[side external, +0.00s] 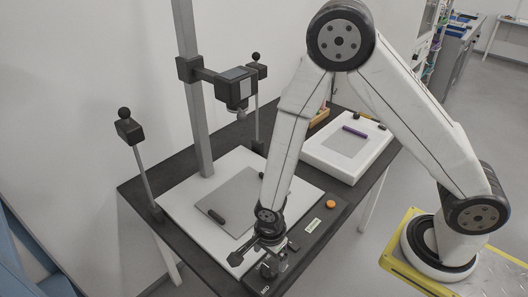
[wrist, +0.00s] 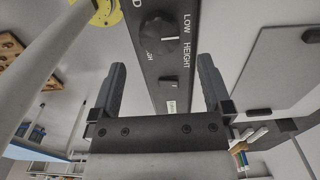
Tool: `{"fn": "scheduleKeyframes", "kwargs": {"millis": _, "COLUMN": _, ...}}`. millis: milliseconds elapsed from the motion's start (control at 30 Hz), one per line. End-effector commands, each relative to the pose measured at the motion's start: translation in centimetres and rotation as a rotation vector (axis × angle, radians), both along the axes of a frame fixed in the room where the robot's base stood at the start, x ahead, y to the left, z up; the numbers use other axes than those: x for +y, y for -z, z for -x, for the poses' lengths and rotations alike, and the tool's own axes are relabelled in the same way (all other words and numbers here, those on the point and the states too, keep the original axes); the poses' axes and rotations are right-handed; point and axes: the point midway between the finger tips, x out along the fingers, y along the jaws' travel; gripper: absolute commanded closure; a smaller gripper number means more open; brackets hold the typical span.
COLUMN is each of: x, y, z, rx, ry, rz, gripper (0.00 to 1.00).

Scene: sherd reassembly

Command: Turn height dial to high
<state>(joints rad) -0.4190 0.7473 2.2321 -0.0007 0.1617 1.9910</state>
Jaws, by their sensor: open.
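The height dial (wrist: 158,34) is a round dark knob on a black control panel (wrist: 148,8) in the wrist view. LOW and HEIGHT are printed beside it, and part of HIGH shows below it.
A small switch (wrist: 169,83) sits below the dial in the wrist view. An orange button (side external: 331,204) is at the panel's far end. A white board with a grey mat (side external: 236,196), posts and an overhead camera-like head (side external: 235,88) stand behind. A white tray (side external: 320,153) lies farther right.

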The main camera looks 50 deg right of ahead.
Motion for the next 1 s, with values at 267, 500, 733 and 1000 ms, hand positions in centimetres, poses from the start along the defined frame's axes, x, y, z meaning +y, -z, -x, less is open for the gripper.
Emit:
{"fn": "scheduleKeyframes", "kwargs": {"millis": 267, "x": 0.0, "y": 2.7, "z": 0.1, "rx": 0.002, "ry": 0.000, "rz": 0.001, "gripper": 0.00}}
{"fn": "scheduleKeyframes", "kwargs": {"millis": 500, "x": 0.0, "y": 4.8, "z": 0.1, "rx": 0.002, "ry": 0.000, "rz": 0.001, "gripper": 0.00}}
{"fn": "scheduleKeyframes", "kwargs": {"millis": 733, "x": 0.0, "y": 5.9, "z": 0.0, "rx": 0.000, "ry": 0.000, "rz": 0.001, "gripper": 0.00}}
{"fn": "scheduleKeyframes", "kwargs": {"millis": 1000, "x": 0.0, "y": 6.0, "z": 0.0, "rx": 0.000, "ry": 0.000, "rz": 0.000, "gripper": 0.00}}
